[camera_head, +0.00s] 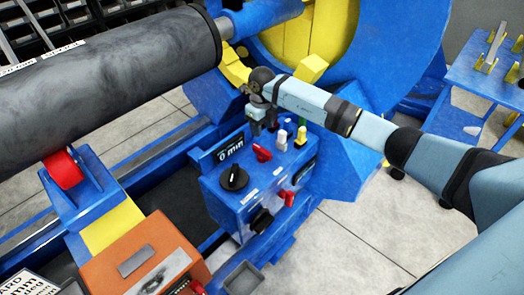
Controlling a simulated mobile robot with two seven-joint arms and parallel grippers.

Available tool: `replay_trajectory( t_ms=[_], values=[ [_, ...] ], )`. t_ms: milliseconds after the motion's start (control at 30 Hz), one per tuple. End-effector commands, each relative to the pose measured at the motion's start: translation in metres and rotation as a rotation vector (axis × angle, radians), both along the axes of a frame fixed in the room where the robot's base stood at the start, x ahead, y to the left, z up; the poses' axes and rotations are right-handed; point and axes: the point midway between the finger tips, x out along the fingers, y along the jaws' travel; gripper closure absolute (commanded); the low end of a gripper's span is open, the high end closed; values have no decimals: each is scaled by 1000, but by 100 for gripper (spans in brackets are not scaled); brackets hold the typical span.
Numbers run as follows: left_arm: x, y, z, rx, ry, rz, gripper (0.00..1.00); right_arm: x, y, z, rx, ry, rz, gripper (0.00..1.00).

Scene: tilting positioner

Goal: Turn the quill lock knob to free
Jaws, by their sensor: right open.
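A blue control box (230,205) stands in the middle of the view. A round black knob (234,178) with a pale pointer mark sits on its top face. A second black knob (262,221) sticks out of its front face. I cannot read which of them is the quill lock knob. My right gripper (263,129) points down over the back of the box, behind and to the right of the top knob. It is open and apart from both black knobs; nothing shows held in it. My left gripper is not in view.
The box also carries a red lever (261,153), a red handle (287,199), small white and green-topped switches and a "0 mm" display (231,149). A large dark cylinder (110,75) lies at upper left. An orange block (152,259) stands at lower left.

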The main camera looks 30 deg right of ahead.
Motion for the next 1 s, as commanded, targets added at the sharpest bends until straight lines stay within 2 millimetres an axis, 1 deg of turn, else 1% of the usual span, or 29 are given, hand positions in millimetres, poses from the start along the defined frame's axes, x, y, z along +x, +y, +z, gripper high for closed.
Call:
replay_trajectory(
  t_ms=[33,100,300,400,500,700,933,967,1000],
  values=[
    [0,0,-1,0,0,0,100,-1,0,-13,1,3,-1,51],
    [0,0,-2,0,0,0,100,-1,1,-28,3,3,-1,51],
    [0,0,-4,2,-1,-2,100,-1,1,-70,3,2,0,51],
    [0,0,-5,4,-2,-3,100,-1,1,-87,3,2,0,51],
    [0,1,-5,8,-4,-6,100,0,1,-98,4,0,-1,51],
    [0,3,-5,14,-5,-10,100,0,1,-109,3,-1,1,51],
    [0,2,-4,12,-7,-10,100,0,1,-110,3,-1,1,51],
    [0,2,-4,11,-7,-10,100,0,1,-109,3,-1,1,53],
    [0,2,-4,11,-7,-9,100,0,1,-109,3,-1,1,63]
  ],
)
